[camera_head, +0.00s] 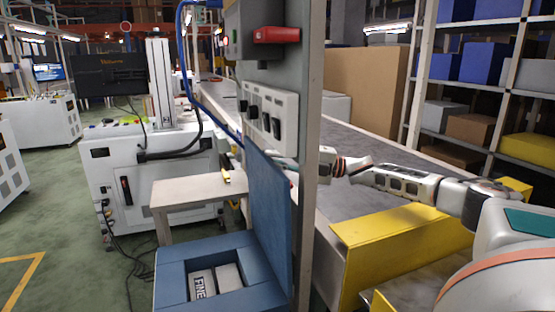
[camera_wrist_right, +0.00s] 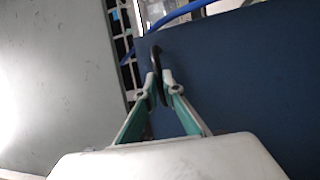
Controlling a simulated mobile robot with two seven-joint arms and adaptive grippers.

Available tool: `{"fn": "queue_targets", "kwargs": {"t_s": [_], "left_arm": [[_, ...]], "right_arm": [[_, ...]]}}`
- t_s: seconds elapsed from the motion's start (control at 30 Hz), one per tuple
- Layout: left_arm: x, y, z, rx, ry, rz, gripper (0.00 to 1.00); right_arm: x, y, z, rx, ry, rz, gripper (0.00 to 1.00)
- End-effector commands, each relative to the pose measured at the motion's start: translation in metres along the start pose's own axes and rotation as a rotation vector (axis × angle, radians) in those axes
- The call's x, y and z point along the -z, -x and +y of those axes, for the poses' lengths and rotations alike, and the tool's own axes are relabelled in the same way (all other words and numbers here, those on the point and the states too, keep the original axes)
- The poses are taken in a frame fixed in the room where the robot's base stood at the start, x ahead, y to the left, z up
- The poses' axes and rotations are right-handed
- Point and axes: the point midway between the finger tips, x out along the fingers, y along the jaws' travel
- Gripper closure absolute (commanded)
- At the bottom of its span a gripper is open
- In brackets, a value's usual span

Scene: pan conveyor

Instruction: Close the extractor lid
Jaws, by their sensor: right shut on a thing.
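The extractor (camera_head: 172,263) is a blue box low in the head view, with its top open and pale blocks marked with dark letters inside. Its blue lid (camera_head: 270,215) stands upright on the right side of the box, next to a grey post. My right arm reaches in from the right behind the post; its gripper is mostly hidden there by the post and lid. My left gripper is not in view.
The grey post (camera_head: 310,150) carries a switch panel (camera_head: 268,118) and a red handle (camera_head: 277,35) above the lid. A small pale table (camera_head: 190,190) stands behind the box. A conveyor (camera_head: 370,160) and yellow guards (camera_head: 395,240) lie to the right.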

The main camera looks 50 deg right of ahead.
Motion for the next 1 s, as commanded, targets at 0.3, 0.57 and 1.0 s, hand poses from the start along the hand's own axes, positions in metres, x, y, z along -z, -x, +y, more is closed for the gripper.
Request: {"fn": "queue_targets", "kwargs": {"t_s": [0.3, 0.57, 1.0], "left_arm": [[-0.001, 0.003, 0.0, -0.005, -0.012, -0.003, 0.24], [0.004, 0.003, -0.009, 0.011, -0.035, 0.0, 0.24], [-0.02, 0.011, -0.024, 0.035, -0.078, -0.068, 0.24]], "right_arm": [[0.025, -0.056, -0.003, 0.068, 0.033, 0.006, 1.0], [0.045, -0.104, -0.013, 0.064, 0.034, 0.004, 1.0], [0.059, -0.143, -0.032, 0.163, 0.08, 0.0, 1.0]]}}
